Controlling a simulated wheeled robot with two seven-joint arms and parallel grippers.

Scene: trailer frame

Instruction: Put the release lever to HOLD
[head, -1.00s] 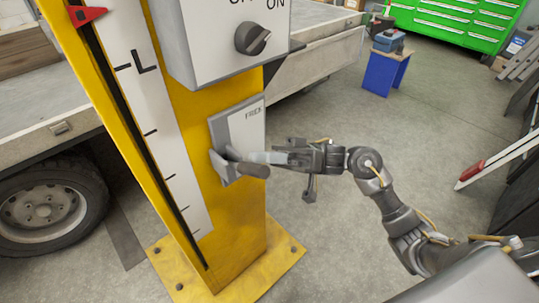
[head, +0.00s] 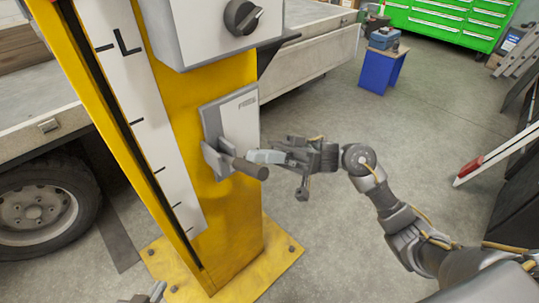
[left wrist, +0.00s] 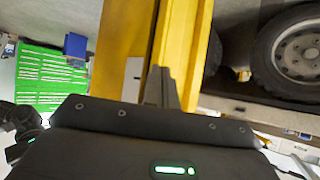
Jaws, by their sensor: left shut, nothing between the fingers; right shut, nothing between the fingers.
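The release lever (head: 248,168) is a dark round handle on a grey bracket, sticking out to the right at the bottom of a light plate (head: 240,118) on the yellow post. The plate's small lettering is too blurred to read surely. My right gripper (head: 256,156) is shut and empty, its fingertips close beside the handle on its upper right side; I cannot tell whether they touch. My left gripper (head: 158,290) is shut and empty, just showing at the bottom edge, low by the post's foot. It also shows in the left wrist view (left wrist: 160,72), in front of the yellow post.
The yellow post (head: 235,215) stands on a bolted yellow base plate (head: 285,252). A grey box with a dark knob (head: 242,16) juts out above the lever. A trailer bed and wheel (head: 35,205) stand at left.

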